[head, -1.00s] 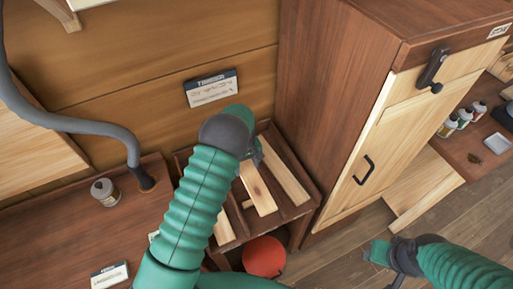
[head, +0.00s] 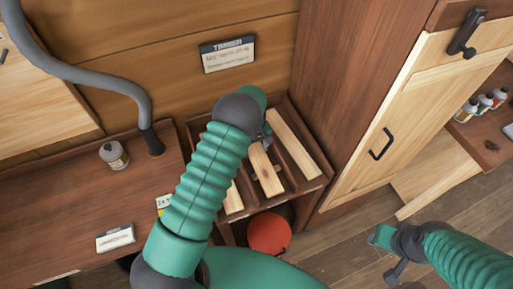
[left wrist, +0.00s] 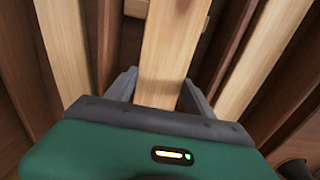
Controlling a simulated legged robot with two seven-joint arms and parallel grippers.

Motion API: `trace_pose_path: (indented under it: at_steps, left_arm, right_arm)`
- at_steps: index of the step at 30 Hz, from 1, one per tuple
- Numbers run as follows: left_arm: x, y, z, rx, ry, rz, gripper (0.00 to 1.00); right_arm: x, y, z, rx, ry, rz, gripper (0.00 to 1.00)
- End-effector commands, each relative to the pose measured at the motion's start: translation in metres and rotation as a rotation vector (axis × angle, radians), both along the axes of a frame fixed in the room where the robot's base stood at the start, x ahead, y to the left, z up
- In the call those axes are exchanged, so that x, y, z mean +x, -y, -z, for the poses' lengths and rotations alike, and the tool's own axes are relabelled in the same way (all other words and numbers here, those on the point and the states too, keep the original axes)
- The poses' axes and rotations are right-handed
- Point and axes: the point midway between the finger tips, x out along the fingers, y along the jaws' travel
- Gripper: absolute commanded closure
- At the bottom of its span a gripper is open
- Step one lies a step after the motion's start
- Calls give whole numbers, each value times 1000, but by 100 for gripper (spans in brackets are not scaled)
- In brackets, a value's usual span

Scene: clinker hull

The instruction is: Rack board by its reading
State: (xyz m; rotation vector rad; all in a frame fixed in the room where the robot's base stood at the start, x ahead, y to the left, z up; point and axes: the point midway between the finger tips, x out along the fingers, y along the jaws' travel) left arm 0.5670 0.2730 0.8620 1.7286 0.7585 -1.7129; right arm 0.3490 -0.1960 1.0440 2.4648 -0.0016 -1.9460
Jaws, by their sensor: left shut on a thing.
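A pale board (head: 265,170) is held in the jaws of my left gripper (head: 264,136), over the middle of a dark wooden slotted rack (head: 310,187). In the left wrist view the board (left wrist: 168,50) runs between the two grey fingers, with rack dividers on both sides. Other pale boards lie in the rack, one at the right (head: 294,142) and one at the left (head: 233,199), partly behind my arm. I cannot tell whether the held board touches the rack floor. My right gripper (head: 385,255) hangs over the floor, apart from the rack; its jaw opening is unclear.
A sign headed TIMBER (head: 228,54) is on the wall above the rack. A wooden cabinet (head: 385,125) stands close on the right. A red round object (head: 269,233) is under the rack.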

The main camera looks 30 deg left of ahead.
Motion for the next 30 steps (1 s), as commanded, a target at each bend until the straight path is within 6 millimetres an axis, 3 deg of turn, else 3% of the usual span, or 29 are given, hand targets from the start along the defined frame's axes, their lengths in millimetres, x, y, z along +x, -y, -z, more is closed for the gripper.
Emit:
trace_pose_path:
  at_steps: [20,21,26,30]
  left_arm:
    - [1,0,8,0,-1,0,89]
    - [1,0,8,0,-1,0,33]
    - [1,0,8,0,-1,0,13]
    - [1,0,8,0,-1,0,13]
  right_arm:
    - [0,0,6,0,0,0,59]
    - [0,0,5,0,0,0,59]
    - [0,0,5,0,0,0,59]
    - [0,0,5,0,0,0,59]
